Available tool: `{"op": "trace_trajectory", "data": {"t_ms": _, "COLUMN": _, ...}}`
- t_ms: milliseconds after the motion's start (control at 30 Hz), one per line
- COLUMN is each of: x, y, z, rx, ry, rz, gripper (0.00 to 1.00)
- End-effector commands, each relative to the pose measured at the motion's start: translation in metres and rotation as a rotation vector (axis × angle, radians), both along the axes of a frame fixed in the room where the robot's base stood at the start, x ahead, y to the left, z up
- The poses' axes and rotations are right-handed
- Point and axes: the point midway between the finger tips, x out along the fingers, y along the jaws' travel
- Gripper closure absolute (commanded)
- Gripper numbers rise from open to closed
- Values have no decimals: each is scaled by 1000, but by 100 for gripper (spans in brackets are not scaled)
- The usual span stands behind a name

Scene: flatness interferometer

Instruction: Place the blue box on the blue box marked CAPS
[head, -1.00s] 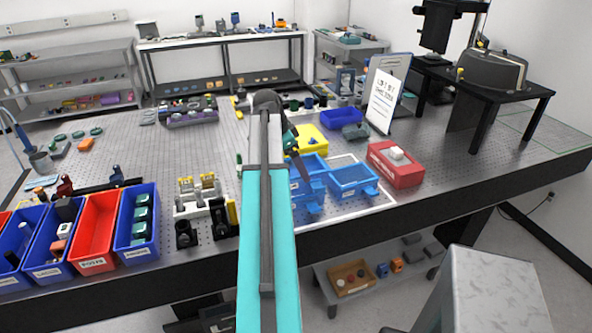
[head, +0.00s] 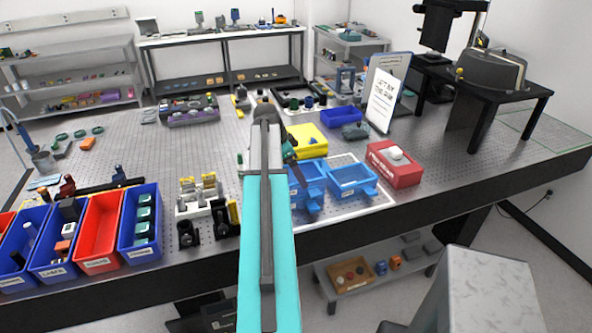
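Two light blue open boxes stand side by side on a pale-bordered area of the bench: a left one (head: 313,187) and a right one (head: 352,178). I cannot read CAPS on either. My gripper (head: 290,158) is at the far end of my turquoise arm, by the left edge of the left light blue box. My arm hides part of the gripper and that box's left side. Whether the fingers are open, shut or touching the box cannot be made out.
A yellow box (head: 308,142) stands just behind the light blue boxes, and a red box (head: 394,168) to their right. A sign (head: 383,100) stands behind. Dark blue bins (head: 140,222) and a red bin (head: 97,231) line the front left. Bench space left of my arm is partly clear.

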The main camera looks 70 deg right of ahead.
Motion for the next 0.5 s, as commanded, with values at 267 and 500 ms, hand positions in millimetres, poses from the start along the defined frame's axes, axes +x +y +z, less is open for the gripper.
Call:
{"op": "trace_trajectory", "data": {"t_ms": 267, "x": 0, "y": 0, "z": -3, "rx": 0, "ry": 0, "rz": 0, "gripper": 3}}
{"op": "trace_trajectory", "data": {"t_ms": 500, "x": 0, "y": 0, "z": -3, "rx": 1, "ry": 1, "rz": 0, "gripper": 0}}
